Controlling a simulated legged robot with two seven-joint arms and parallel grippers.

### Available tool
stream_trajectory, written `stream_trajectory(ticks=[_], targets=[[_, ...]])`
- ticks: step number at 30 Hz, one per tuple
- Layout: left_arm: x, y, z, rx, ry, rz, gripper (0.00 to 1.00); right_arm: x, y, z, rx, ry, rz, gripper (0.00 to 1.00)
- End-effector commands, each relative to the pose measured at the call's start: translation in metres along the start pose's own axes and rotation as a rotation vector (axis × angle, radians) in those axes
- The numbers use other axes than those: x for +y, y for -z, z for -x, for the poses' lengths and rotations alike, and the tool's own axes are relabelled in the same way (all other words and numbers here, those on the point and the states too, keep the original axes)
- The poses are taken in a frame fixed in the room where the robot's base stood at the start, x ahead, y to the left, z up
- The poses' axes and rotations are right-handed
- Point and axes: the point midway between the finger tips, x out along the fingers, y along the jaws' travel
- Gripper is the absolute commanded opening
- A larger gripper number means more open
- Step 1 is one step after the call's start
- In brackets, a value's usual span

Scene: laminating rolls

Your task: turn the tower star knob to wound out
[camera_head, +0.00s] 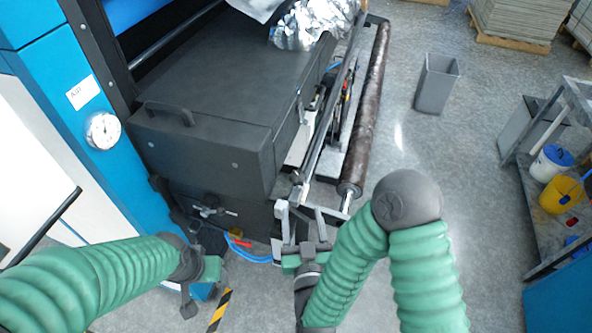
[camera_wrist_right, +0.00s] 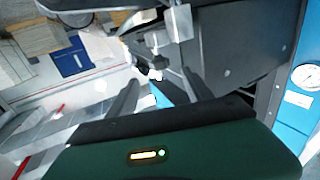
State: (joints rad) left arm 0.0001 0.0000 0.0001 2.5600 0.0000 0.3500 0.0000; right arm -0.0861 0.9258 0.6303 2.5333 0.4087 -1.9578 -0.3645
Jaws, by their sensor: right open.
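The star knob cannot be made out with certainty. A small dark knob-like part (camera_head: 297,178) sits at the near end of the roll bars, just above my right gripper. My right gripper (camera_head: 302,212) is open, its fingers pointing up towards the machine's front corner beside the dark box. In the right wrist view my right gripper (camera_wrist_right: 160,76) shows two dark fingers spread apart, with a small dark and white part (camera_wrist_right: 150,68) between or beyond them; contact cannot be told. My left gripper (camera_head: 192,285) is low at the left, partly hidden by its wrist; its jaws are unclear.
The dark machine box (camera_head: 215,140) and blue column with a gauge (camera_head: 103,130) stand at left. A brown roll (camera_head: 367,110) extends back on the right. A grey bin (camera_head: 437,84) and a cart with buckets (camera_head: 560,190) stand farther right. Blue hoses (camera_head: 250,254) lie low near the grippers.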

Motion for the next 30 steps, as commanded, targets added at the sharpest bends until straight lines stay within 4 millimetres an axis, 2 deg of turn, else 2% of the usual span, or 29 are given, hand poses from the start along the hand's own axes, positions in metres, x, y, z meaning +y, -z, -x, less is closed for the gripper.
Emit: stream_trajectory(ticks=[2,3,4,12,16,21,29,30], targets=[[0.000,-0.002,-0.009,0.000,0.000,0.000,0.56,0.004,-0.001,-0.013,0.009,-0.010,-0.004,0.59],[0.000,0.000,0.002,-0.001,0.000,0.000,0.56,0.002,0.006,-0.025,0.009,-0.007,-0.002,0.59],[0.000,0.001,0.005,-0.001,0.000,0.000,0.56,0.002,0.007,-0.033,0.009,-0.007,0.001,0.59],[0.000,0.006,0.023,0.000,0.000,0.000,0.56,0.000,0.007,-0.103,0.009,-0.003,0.001,0.59],[0.000,0.007,0.029,0.000,0.000,0.000,0.56,0.000,0.006,-0.130,0.008,-0.002,0.001,0.59],[0.000,0.007,0.032,0.000,0.000,0.000,0.56,-0.001,0.004,-0.148,0.008,0.000,0.002,0.59],[0.000,0.007,0.031,0.000,0.000,0.000,0.56,-0.001,0.004,-0.150,0.007,0.001,0.002,0.59],[0.000,0.007,0.031,0.000,0.000,0.000,0.56,-0.001,0.004,-0.150,0.007,0.001,0.002,0.56]])
